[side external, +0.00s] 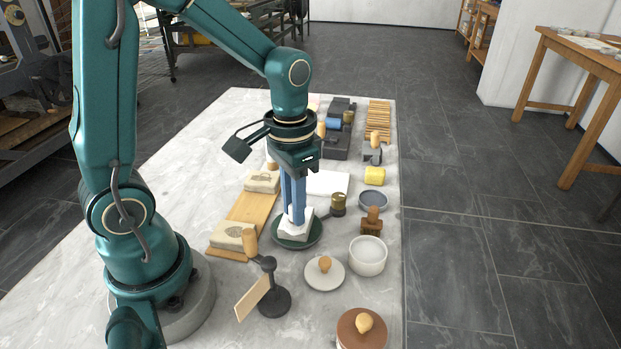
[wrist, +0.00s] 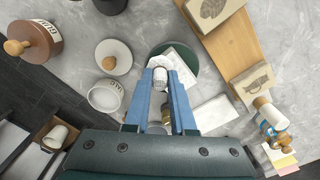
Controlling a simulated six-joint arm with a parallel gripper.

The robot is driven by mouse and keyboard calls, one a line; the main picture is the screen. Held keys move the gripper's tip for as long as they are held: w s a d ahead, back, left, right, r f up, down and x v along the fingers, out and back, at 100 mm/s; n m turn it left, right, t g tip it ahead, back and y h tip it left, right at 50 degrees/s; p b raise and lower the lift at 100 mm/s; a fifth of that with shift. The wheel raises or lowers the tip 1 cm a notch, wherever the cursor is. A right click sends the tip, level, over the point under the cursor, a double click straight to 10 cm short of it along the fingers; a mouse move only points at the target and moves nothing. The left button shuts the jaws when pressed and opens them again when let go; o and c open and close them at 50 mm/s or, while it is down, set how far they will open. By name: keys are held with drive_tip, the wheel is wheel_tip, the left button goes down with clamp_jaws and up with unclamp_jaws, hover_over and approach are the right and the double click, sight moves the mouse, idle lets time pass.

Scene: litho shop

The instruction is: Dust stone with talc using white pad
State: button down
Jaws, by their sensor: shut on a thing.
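My gripper (side external: 293,212) is shut on the white pad, its two blue fingers pointing down over a dark green dish (side external: 318,235). In the wrist view the pad (wrist: 160,78) shows between the fingertips (wrist: 162,80). A white, angular piece (side external: 300,228) is under it in the dish; whether the pad touches it is unclear. Two pale stones with dark drawings, a near one (side external: 230,236) and a far one (side external: 262,182), lie on a wooden board (side external: 250,210) left of the dish. A white bowl of white powder (side external: 367,252) stands to the right; its lettering is small in the wrist view.
A pale lid with a wooden knob (side external: 324,274) and a brown-lidded jar (side external: 362,328) stand nearer. A dark stand with a wooden paddle (side external: 272,290) is near the board. A yellow sponge (side external: 375,176) and a grey-blue dish (side external: 373,200) lie right. White sheets (side external: 328,183) lie behind.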

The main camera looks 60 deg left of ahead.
drive_tip(key=shift+w+a, duration=1.95)
drive_tip(key=s+d, duration=0.4)
drive_tip(key=shift+r, duration=4.05)
